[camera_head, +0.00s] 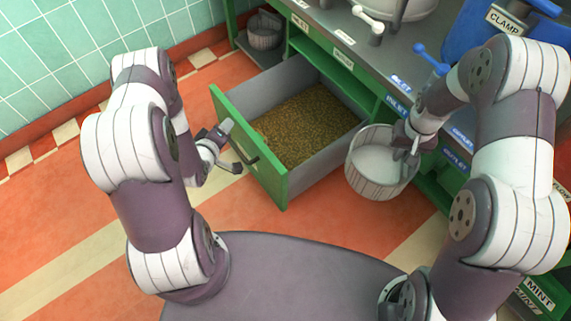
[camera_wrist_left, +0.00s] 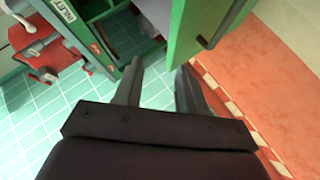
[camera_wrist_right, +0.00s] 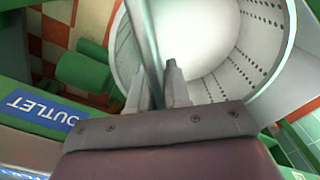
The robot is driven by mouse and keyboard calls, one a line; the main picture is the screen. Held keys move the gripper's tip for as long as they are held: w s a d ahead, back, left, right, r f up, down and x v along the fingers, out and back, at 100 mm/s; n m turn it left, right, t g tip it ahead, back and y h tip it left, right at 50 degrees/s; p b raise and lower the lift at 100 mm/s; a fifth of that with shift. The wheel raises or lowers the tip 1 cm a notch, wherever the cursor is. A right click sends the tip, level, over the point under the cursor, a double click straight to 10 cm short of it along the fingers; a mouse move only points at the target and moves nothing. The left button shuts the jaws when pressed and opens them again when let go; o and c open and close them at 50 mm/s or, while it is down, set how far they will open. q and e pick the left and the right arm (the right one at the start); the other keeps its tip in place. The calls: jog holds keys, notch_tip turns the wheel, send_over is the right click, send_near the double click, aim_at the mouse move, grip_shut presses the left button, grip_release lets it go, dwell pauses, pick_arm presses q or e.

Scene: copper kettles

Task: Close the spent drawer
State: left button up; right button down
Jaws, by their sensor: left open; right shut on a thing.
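The spent drawer (camera_head: 205,118) is pulled out from the green cabinet and holds brown grain-like matter (camera_head: 305,128). Its green front panel (camera_head: 268,180) carries a dark bar handle (camera_head: 243,155). My left gripper (camera_head: 230,147) is open and empty, just outside the front panel near the handle. The left wrist view shows the panel (camera_wrist_left: 187,32) and handle (camera_wrist_left: 222,22) beyond the fingertips; I cannot tell whether they touch. My right gripper (camera_head: 408,146) is shut on the handle (camera_wrist_right: 146,35) of a pale bucket (camera_head: 372,187), right of the drawer.
The bucket hangs close to the drawer's right side. Another bucket (camera_head: 264,32) sits in an open bay at the back left. A blue lever (camera_head: 432,60) and a white tap (camera_head: 370,20) stand on the counter. Floor left of the drawer is clear.

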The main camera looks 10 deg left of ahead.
aim_at(234, 145)
notch_tip(234, 145, down, 14)
jog(key=b, duration=1)
jog(key=shift+f, duration=0.15)
pick_arm(q)
jog(key=s+f+n+t+y, duration=0.1)
jog(key=s+f+n+t, duration=0.4)
jog(key=f, duration=1.1)
jog(key=shift+n+g, duration=0.4)
jog(key=w+b, duration=0.2)
jog(key=w, duration=0.1)
jog(key=w+b, duration=0.1)
jog(key=w, duration=0.2)
jog(key=w+b, duration=0.2)
jog(key=w, duration=0.1)
jog(key=shift+w+a+f+b, duration=0.25)
jog(key=shift+w+f+b, duration=0.05)
jog(key=shift+w+f, duration=0.1)
jog(key=shift+w+r, duration=0.1)
jog(key=shift+w, duration=0.1)
grip_shut()
pick_arm(e)
notch_tip(234, 145, down, 6)
jog(key=shift+r, duration=0.15)
